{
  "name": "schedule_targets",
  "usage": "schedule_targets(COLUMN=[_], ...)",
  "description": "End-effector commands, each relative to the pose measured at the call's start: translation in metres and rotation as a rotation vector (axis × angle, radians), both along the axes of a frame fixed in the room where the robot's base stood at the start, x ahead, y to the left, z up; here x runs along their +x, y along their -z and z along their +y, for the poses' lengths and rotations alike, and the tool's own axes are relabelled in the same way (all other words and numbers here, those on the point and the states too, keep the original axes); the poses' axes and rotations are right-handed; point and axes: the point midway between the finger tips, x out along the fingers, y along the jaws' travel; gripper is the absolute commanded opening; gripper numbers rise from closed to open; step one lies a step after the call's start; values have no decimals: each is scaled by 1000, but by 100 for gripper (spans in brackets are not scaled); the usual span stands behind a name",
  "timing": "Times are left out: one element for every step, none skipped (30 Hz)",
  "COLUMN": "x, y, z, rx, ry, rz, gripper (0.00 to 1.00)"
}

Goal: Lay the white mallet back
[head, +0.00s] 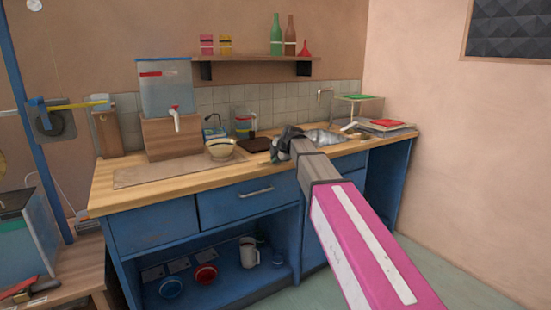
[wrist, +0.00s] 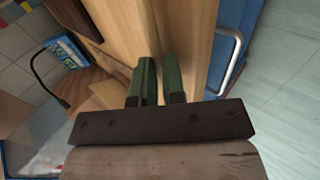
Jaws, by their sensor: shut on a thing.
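My gripper (head: 283,143) is over the wooden counter, left of the sink, at the end of my outstretched arm. In the wrist view its two green fingers (wrist: 160,82) stand close together with a narrow gap, over the wood of the counter. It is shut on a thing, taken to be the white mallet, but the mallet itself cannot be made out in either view. A small whitish object (head: 348,127) lies right of the sink; I cannot tell what it is.
A water tank (head: 166,90) stands farther left. The sink (head: 326,137) is to the right. A drawer handle (wrist: 231,62) shows beyond the counter edge.

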Motion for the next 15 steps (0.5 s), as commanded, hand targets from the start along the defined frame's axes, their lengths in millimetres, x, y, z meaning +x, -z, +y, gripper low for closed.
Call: schedule_targets(x=[0, 0, 0, 0, 0, 0, 0, 0, 0, 0, 0, 0, 0, 0, 0], y=[0, 0, 0, 0, 0, 0, 1, 1, 2, 2, 3, 4, 4, 5, 6], z=[0, 0, 0, 0, 0, 0, 0, 0, 0, 0, 0, 0, 0, 0, 0], rx=[0, 0, 0, 0, 0, 0, 0, 0, 0, 0, -1, -1, -1, -1, -1], ry=[0, 0, 0, 0, 0, 0, 0, 0, 0, 0, 0, 0, 0, 0, -1], rz=[0, 0, 0, 0, 0, 0, 0, 0, 0, 0, 1, 1, 1, 1, 2], gripper=[0, 0, 0, 0, 0, 0, 0, 0, 0, 0, 0, 0, 0, 0, 0])
